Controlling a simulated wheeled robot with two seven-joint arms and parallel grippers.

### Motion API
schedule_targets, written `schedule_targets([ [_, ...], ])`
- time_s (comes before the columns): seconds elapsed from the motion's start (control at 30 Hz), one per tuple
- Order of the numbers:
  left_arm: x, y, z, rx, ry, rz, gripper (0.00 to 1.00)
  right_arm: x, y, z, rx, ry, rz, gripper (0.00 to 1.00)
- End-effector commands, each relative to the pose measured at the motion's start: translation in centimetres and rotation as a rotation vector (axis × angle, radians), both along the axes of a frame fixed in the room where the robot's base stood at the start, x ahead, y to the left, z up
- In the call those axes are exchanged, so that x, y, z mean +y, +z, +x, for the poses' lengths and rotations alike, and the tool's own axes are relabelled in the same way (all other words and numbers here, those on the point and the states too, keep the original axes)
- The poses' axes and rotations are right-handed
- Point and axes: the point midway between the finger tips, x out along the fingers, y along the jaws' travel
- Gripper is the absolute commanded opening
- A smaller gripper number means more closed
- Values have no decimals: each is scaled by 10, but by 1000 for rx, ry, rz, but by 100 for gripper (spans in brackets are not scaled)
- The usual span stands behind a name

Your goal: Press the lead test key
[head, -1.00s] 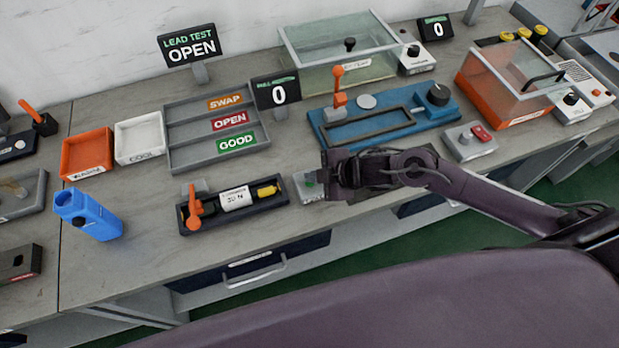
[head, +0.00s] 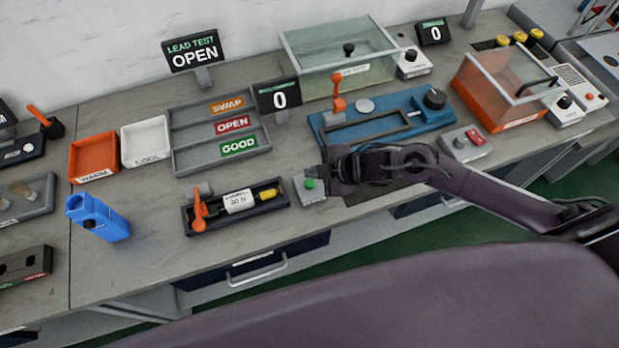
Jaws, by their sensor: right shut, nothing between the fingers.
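The lead test key looks to be the small grey box with a green button (head: 310,184), near the bench's front edge. My right gripper (head: 324,173) is shut and empty, just right of the green button, at the box's right side. I cannot tell whether it touches the box. The green button shows clear of the fingers. The lead test display (head: 193,51) at the back reads "OPEN" in white letters. My left gripper is not in view.
A dark fixture (head: 236,206) with an orange lever and a yellow-tipped part lies left of the button box. A blue block (head: 98,217) stands farther left. The sorting tray (head: 176,147) and blue clamp base (head: 384,118) lie behind.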

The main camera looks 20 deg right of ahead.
Motion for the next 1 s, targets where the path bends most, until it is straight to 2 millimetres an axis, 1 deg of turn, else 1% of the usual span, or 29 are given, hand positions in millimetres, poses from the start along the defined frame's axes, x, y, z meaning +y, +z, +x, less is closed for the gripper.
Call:
schedule_targets([
  [0.03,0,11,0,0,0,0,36,0,11,0,0,0,0,0],
  [0.2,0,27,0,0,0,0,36,0,28,0,0,0,0,0],
  [0.27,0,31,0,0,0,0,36,0,31,0,0,0,0,0],
  [1.0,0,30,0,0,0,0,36,0,30,0,0,0,0,0],
])
